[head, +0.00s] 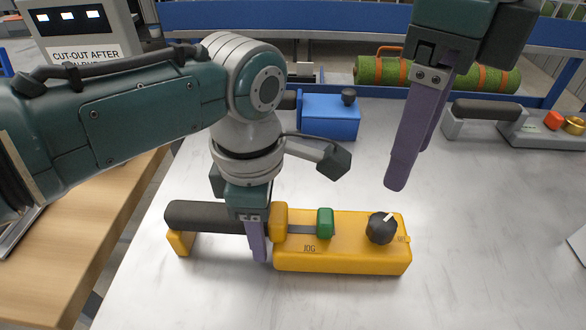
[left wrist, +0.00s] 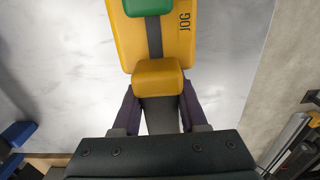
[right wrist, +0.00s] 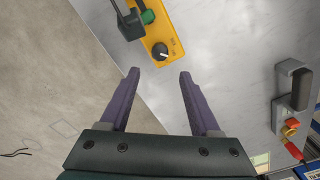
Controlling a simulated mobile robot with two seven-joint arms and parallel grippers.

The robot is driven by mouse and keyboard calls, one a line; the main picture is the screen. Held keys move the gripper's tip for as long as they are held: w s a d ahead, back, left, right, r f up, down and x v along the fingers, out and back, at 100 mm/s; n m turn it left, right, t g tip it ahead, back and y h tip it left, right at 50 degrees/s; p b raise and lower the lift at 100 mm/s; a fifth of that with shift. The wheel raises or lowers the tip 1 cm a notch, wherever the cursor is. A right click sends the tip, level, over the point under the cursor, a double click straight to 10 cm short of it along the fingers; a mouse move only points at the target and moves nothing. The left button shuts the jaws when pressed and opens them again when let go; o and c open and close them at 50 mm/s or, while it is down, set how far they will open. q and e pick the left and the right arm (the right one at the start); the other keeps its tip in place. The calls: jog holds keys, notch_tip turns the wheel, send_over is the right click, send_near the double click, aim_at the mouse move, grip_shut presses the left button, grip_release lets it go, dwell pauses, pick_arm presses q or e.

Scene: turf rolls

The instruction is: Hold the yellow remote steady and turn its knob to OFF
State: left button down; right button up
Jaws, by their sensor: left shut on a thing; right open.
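The yellow remote (head: 340,262) lies on the pale table with a dark handle at its left, a green button (head: 325,222) and a black knob (head: 381,228) at its right end. The knob's white pointer slants up and right. My left gripper (head: 257,252) is shut on the remote's dark handle, beside the yellow block; the left wrist view shows both fingers around it (left wrist: 160,112). My right gripper (head: 395,183) is open and empty, above and behind the knob. In the right wrist view the knob (right wrist: 160,51) shows beyond the open fingers (right wrist: 157,75).
A blue device (head: 330,118) stands behind the remote. A grey device (head: 500,125) with a dark handle and red and brass parts is at the back right. Green turf rolls (head: 378,71) lie beyond the table.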

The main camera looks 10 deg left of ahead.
aim_at(384, 221)
jog(key=shift+o, duration=0.3)
jog(key=shift+r+n, duration=0.3)
jog(key=shift+r, duration=0.2)
notch_tip(384, 221, down, 12)
grip_shut()
